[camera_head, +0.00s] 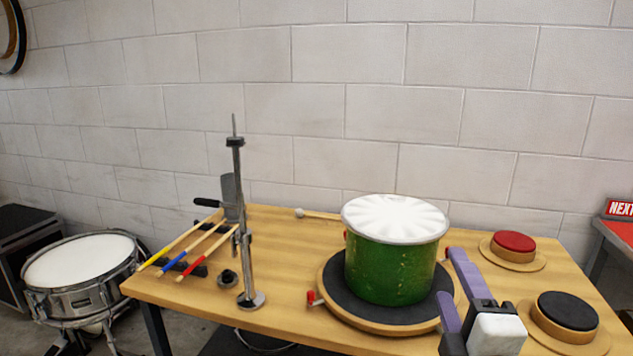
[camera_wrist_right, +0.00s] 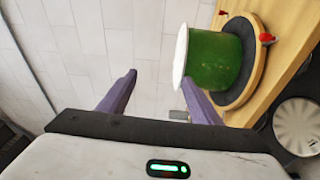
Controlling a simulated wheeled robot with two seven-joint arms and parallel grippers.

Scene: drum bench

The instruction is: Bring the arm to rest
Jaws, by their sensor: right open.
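My right gripper (camera_head: 455,285) is at the front right of the bench, beside the green drum (camera_head: 390,270). Its purple fingers are apart, with nothing seen between them. The drum has a white top (camera_head: 395,217) and stands upright on a round dark pad with a wooden rim (camera_head: 332,296). In the right wrist view the open fingers (camera_wrist_right: 160,95) show with the drum (camera_wrist_right: 212,62) beyond the right one. I cannot tell whether a finger touches the drum. My left gripper is not in view.
A metal stand (camera_head: 243,220) rises left of the drum. Sticks with yellow, blue and red ends (camera_head: 195,250) lie on a rack at the bench's left. A red pad (camera_head: 513,243) and a black pad (camera_head: 567,311) are at the right. A snare drum (camera_head: 80,265) stands off the bench.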

